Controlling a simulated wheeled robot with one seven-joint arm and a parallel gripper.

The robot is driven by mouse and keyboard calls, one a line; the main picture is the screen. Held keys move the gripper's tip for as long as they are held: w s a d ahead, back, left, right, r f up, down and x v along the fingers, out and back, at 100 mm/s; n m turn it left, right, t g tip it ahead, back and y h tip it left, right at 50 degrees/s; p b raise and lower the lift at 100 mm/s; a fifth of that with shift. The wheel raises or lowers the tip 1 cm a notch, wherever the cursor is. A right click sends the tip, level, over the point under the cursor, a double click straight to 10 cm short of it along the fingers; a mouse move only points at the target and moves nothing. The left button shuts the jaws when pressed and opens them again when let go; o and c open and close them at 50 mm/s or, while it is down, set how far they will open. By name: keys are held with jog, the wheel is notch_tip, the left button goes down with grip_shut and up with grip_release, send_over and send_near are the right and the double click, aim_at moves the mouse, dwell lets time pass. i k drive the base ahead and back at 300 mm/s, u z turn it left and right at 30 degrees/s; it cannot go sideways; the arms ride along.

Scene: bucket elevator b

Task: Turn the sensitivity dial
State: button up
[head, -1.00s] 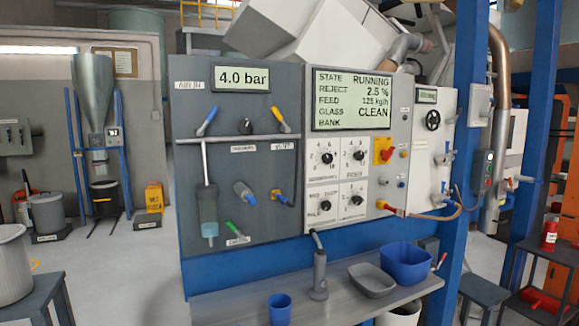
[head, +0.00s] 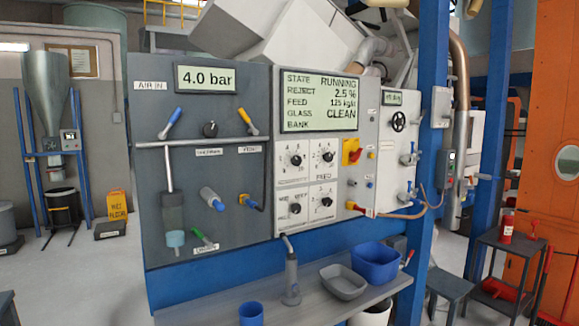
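A white control section (head: 308,185) on the grey machine panel carries a group of black dials with printed scales. The upper left dial (head: 296,160) has a long label below it that is too small to read surely; it may be the sensitivity dial. The upper right dial (head: 327,157) has a label below it that seems to read FEED. The lower left dial (head: 295,208) and lower right dial (head: 326,202) sit beneath them. My gripper is not in view.
A display (head: 321,102) above the dials reads RUNNING, reject 2.5 %, glass CLEAN. A shelf (head: 210,312) juts out below, with a blue cup (head: 251,314), a grey tray (head: 343,282) and a blue bin (head: 376,262). A stool (head: 450,288) stands right. Floor is open at left.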

aim_at(296, 160)
jog(key=i, duration=0.85)
jog(key=z, duration=0.05)
